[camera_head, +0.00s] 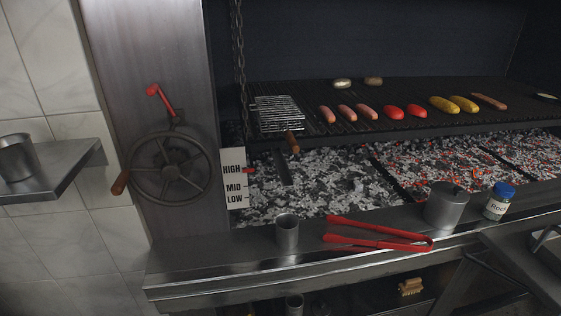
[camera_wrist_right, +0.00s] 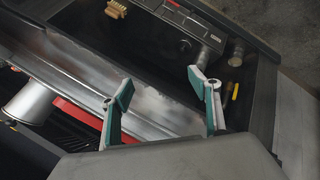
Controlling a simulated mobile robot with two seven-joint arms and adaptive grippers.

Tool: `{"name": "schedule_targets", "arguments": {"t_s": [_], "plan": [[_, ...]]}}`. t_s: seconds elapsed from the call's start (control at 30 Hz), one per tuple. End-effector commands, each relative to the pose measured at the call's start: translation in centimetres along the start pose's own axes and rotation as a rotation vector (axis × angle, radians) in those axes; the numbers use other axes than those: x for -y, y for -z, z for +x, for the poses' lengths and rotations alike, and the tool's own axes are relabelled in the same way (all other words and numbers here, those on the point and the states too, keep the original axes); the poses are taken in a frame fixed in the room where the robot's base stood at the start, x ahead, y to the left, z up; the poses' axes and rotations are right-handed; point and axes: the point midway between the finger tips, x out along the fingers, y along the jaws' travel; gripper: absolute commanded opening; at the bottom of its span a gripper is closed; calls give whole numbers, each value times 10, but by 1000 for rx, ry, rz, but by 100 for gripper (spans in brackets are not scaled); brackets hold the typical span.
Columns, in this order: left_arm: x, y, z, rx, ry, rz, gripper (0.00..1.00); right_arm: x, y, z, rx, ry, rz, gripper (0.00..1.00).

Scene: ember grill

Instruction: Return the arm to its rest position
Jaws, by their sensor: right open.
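My right gripper (camera_wrist_right: 160,86) shows in the right wrist view with its two teal-padded fingers spread apart and nothing between them. It is above the steel front ledge (camera_wrist_right: 95,70). Neither gripper shows in the head view, and my left gripper is in no view. Part of a red thing, likely the tongs (camera_wrist_right: 78,113), shows in the wrist view.
Sausages (camera_head: 345,112), red and yellow pieces lie on the grill grate (camera_head: 330,91). Glowing coals (camera_head: 430,168) lie below. A crank wheel (camera_head: 170,167) is at left, and a blue-lidded jar (camera_head: 499,201) stands right of the pot. A brush (camera_wrist_right: 117,10) is on the lower shelf.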

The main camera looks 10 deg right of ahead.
Motion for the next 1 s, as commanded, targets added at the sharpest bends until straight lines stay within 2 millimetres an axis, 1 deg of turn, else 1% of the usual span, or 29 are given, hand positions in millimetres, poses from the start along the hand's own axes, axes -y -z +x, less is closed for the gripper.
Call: {"name": "schedule_targets", "arguments": {"t_s": [0.03,0.17,0.27,0.3,0.4,0.5,0.6,0.7,1.0], "plan": [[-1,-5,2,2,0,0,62,14,0,9,-22,20,15,62],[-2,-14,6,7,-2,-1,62,49,6,30,-102,75,77,62],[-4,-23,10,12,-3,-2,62,84,9,47,-175,128,145,62],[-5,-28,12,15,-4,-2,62,99,10,54,-208,152,178,62],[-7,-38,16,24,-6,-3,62,132,10,65,-280,201,262,62],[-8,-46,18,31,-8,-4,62,154,8,71,-334,236,332,62],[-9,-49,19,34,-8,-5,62,167,8,74,-369,256,381,62],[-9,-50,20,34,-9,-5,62,172,8,74,-388,264,406,62],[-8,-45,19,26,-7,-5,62,172,9,73,-395,265,413,62]]}}
